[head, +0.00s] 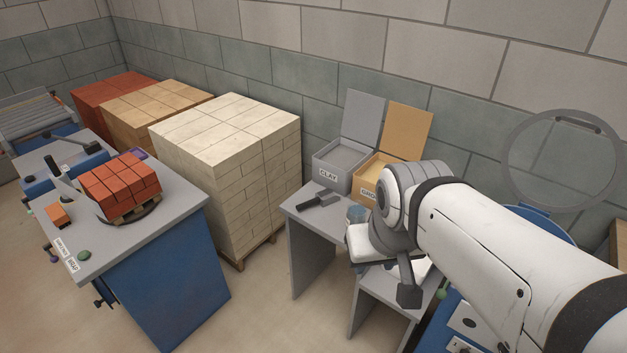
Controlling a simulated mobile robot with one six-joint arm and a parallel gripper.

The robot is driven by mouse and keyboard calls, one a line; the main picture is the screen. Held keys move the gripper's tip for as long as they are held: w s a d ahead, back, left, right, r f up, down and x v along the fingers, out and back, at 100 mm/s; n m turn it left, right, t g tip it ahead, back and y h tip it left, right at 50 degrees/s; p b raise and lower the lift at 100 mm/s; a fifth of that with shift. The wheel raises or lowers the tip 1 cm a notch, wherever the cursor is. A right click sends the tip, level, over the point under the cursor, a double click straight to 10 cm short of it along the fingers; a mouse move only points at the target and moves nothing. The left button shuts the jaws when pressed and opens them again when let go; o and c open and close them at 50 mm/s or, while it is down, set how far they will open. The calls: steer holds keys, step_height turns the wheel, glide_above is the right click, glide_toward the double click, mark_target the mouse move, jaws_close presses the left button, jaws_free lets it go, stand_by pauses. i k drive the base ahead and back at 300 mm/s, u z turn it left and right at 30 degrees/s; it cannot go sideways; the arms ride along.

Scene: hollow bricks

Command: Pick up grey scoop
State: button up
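A dark grey scoop (322,200) lies on the grey side table, in front of the box labelled CLAY. Its handle points to the left front. My gripper (409,288) shows below my white arm, to the right of the scoop and nearer the camera. It is apart from the scoop. Only a dark finger-like part shows, and my wrist hides the rest, so I cannot tell whether it is open or shut.
The open CLAY box (340,160) and an orange-lidded box (372,170) stand behind the scoop. A bluish cup (357,214) is to its right. A pale brick stack (235,170) stands left of the table. A workbench (165,255) with red bricks (118,183) is further left.

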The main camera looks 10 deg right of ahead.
mark_target(327, 197)
steer(key=z, duration=0.1)
steer(key=i, duration=1)
steer(key=k, duration=0.55)
steer(key=z, duration=1.15)
steer(key=k, duration=0.5)
steer(key=u, duration=0.6)
steer(key=i, duration=1)
steer(key=k, duration=0.2)
steer(key=z, duration=0.1)
